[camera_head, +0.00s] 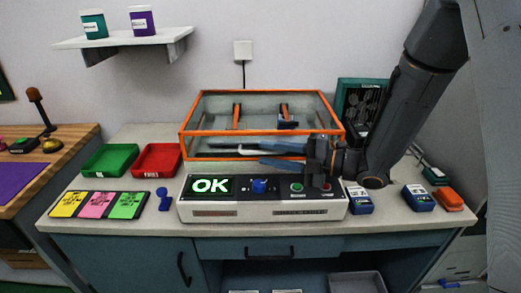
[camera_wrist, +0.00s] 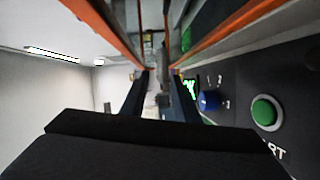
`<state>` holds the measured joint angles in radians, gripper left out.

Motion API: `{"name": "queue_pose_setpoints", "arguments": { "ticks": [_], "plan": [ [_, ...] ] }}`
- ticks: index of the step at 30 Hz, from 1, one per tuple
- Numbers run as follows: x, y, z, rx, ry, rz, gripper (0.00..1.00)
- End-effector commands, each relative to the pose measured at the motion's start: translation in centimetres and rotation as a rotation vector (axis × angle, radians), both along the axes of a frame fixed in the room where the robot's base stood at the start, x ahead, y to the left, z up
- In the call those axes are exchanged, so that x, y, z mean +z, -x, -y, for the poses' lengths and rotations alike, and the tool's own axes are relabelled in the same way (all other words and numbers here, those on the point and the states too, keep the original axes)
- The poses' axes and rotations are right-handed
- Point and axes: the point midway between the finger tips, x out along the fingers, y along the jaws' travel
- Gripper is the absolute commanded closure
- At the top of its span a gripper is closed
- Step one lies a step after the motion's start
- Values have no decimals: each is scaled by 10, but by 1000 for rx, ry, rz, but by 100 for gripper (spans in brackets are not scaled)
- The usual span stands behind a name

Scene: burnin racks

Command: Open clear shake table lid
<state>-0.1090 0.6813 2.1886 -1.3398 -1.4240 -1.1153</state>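The shake table has a white control box (camera_head: 262,208) with a lit OK display (camera_head: 210,185), a blue knob and green and red buttons. Behind its panel is the clear lid (camera_head: 262,131) with an orange frame, seemingly down. Through it I see orange brackets and a small blue-and-dark item (camera_head: 287,123). My gripper (camera_head: 258,154) points left along the lid's front, above the panel. Its fingers are apart, with no object clearly held between them. In the wrist view the fingers (camera_wrist: 160,76) show a gap, with orange frame bars on both sides. Contact with the frame is unclear.
Green (camera_head: 110,158) and red (camera_head: 157,159) trays, colored cards (camera_head: 98,205) and a blue piece (camera_head: 163,199) lie left. Blue devices (camera_head: 360,200) and an orange one (camera_head: 449,200) sit right. A shelf (camera_head: 122,39) hangs above left. Some counter front is clear.

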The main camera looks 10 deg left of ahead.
Motion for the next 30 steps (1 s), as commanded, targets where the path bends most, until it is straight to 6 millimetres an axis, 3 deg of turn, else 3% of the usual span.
{"name": "queue_pose_setpoints", "arguments": {
  "ticks": [7, 17, 22, 30],
  "plan": [
    [-2, -3, -27, 3, 1, -1, 72],
    [-3, -3, -31, 2, 0, -1, 72],
    [-3, -3, -31, 3, 0, -1, 100],
    [-2, -3, -31, 4, 1, -2, 100]
  ]
}}
